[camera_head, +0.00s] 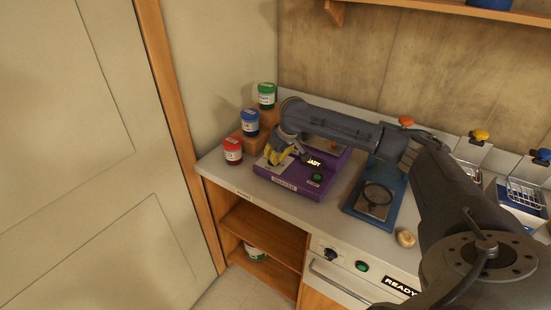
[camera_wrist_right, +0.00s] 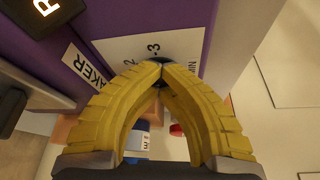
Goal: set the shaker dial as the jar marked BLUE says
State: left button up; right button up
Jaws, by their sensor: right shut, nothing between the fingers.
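The purple shaker (camera_head: 336,187) stands on the left end of the counter, with a green button (camera_head: 317,178) and a lit display. The jar with the blue lid (camera_head: 250,123) stands on a wooden step left of the shaker, its label too small to read. My right gripper (camera_head: 276,154) is over the shaker's left side. In the right wrist view its yellow fingers (camera_wrist_right: 161,66) are shut with nothing between them, tips at the dark dial (camera_wrist_right: 159,77). The fingers mostly cover the dial, and its setting is hidden. The numerals 2 and 3 show beside it.
A green-lidded jar (camera_head: 266,96) and a red-lidded jar (camera_head: 232,151) stand beside the blue one. A blue plate with a ring (camera_head: 376,195) and a tan lump (camera_head: 405,238) lie to the right. Another jar (camera_head: 255,253) is on the lower shelf.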

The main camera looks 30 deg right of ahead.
jog(key=o, duration=0.4)
jog(key=shift+w+a+f, duration=0.1)
jog(key=shift+w+a, duration=0.05)
jog(key=shift+w, duration=0.05)
jog(key=o, duration=0.6)
jog(key=v, duration=1.2)
jog(key=shift+s, duration=0.1)
